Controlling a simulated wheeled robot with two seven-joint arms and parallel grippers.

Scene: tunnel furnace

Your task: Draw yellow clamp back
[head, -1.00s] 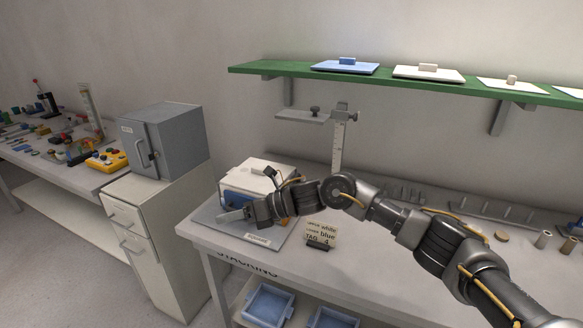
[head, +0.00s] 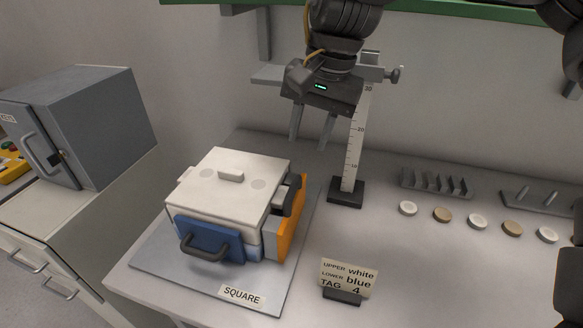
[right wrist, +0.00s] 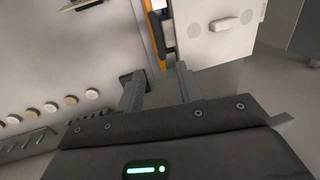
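The yellow clamp (head: 290,222) is an orange-yellow upright plate against the right side of a white-topped box (head: 232,182), with a dark grip near its top. It also shows in the right wrist view (right wrist: 153,32), partly cut off at the top. A blue front panel (head: 207,239) with a dark handle is on the box's front. My right gripper (head: 309,146) points down, open and empty, behind and above the clamp. In the right wrist view its two fingers (right wrist: 157,88) are apart with nothing between them. My left gripper is not in view.
A ruler stand (head: 356,140) rises close to the right gripper. A tag card (head: 348,276) stands at the front. Several discs (head: 442,215) and grey racks (head: 436,184) lie to the right. A grey cabinet (head: 100,120) is at left.

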